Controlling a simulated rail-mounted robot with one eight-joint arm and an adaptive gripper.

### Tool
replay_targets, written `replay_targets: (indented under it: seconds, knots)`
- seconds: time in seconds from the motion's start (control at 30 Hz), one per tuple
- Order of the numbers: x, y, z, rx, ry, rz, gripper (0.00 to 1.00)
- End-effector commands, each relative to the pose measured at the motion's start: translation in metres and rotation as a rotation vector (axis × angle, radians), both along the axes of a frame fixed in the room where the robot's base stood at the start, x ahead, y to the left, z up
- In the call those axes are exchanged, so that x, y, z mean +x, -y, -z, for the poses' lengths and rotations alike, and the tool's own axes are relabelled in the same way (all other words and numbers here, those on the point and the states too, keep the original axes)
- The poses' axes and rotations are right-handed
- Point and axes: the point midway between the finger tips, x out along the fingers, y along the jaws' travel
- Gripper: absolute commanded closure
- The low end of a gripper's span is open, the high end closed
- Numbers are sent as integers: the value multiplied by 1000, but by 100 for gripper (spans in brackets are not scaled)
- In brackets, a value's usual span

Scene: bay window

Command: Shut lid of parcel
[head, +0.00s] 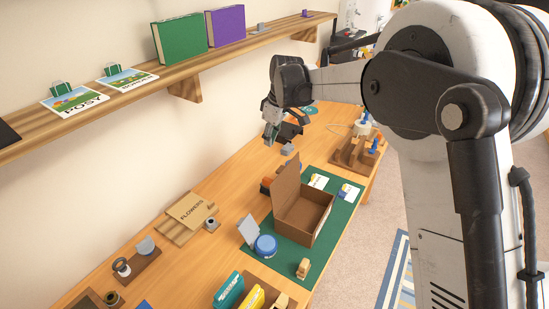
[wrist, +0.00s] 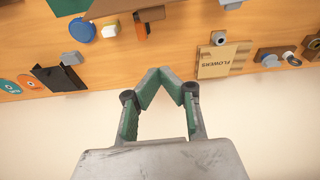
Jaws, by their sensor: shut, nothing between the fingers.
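The parcel is an open brown cardboard box (head: 318,213) on a green mat (head: 339,214) on the wooden bench in the head view. Its lid (head: 286,184) stands up, tilted, along the wall side, and the inside of the box shows. My gripper (head: 270,135) is beyond the parcel, above the bench and near the wall, apart from the lid. In the wrist view my gripper (wrist: 167,78) has its green-padded fingertips together with nothing between them. The parcel is at most cut off at the top edge there and is hard to make out.
A blue round tin (head: 265,246) and a grey upright plate (head: 248,229) stand next to the parcel. A wooden stamp (head: 303,268) is in front. A FLOWERS packet (head: 190,210) lies near the wall. A wooden shelf (head: 240,45) with books runs above the bench.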

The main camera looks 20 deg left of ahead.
Motion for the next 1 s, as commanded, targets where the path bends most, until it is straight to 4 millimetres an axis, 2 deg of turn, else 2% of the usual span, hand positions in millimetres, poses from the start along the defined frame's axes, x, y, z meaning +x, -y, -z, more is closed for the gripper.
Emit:
replay_targets:
  seconds: [0.17, 0.67, 0.8, 1.0]
  knots:
    - [1, -4, 15, 0, -1, -2, 100]
    - [5, -22, 97, 0, 0, -2, 100]
    - [1, -2, 94, 0, 0, 2, 100]
    - [-4, 14, 92, 0, 0, 0, 100]
